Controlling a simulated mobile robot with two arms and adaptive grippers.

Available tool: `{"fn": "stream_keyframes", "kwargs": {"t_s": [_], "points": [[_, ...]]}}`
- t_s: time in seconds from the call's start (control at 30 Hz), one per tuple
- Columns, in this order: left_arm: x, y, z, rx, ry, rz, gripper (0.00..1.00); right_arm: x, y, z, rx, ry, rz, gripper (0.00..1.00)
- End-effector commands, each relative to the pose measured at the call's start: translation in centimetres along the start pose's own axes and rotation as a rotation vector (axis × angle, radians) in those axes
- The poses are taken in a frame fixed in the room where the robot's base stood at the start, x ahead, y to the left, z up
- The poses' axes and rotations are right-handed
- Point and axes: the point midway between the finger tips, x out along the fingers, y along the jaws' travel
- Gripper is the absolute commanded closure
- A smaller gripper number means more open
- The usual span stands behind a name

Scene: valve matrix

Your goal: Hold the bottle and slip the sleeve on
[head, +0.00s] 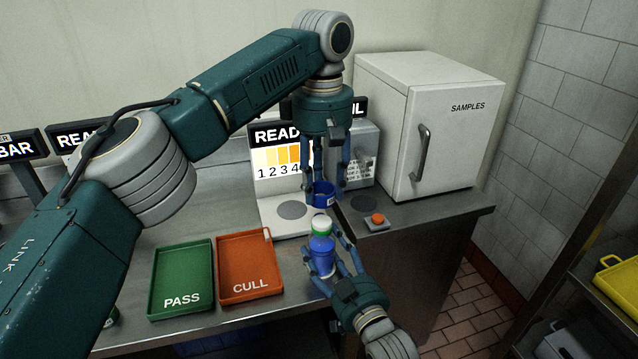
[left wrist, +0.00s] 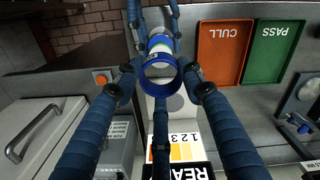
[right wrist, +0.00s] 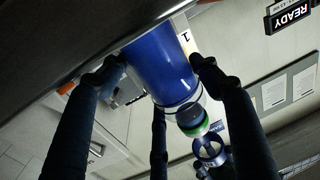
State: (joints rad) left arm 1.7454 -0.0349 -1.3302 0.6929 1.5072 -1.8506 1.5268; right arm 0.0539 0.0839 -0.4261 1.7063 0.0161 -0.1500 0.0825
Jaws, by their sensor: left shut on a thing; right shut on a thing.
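The blue bottle (head: 320,245) has a white and green top and stands upright in my right gripper (head: 327,262), which is shut around its body at the counter's front edge. In the right wrist view the bottle's body (right wrist: 160,60) fills the middle. The sleeve, a short blue ring (head: 323,192) with a white label, is in my left gripper (head: 326,183), shut on it above the bottle. In the right wrist view the sleeve (right wrist: 210,153) shows beyond the bottle's green cap, apart from it. In the left wrist view the sleeve's open end (left wrist: 160,72) overlaps the bottle behind it.
A reader (head: 280,160) with a numbered colour scale stands behind the sleeve. The green PASS tray (head: 182,266) and orange CULL tray (head: 247,262) lie empty to the left. A red button (head: 377,218) and the white SAMPLES cabinet (head: 440,120) are to the right.

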Motion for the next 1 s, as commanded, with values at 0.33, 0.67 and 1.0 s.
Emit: {"fn": "stream_keyframes", "kwargs": {"t_s": [0.33,0.67,1.0], "points": [[2.9,-0.1,-0.1,0.000,-0.001,-0.002,0.71,0.0,-0.1,0.0,0.001,0.000,-0.001,0.71],[4.6,0.0,0.0,0.000,-0.001,0.000,0.71,0.0,-0.1,0.0,0.001,0.000,-0.001,0.71],[4.8,-0.1,0.0,0.000,-0.001,0.000,0.71,0.0,-0.1,0.0,0.001,0.000,-0.001,0.71]]}}
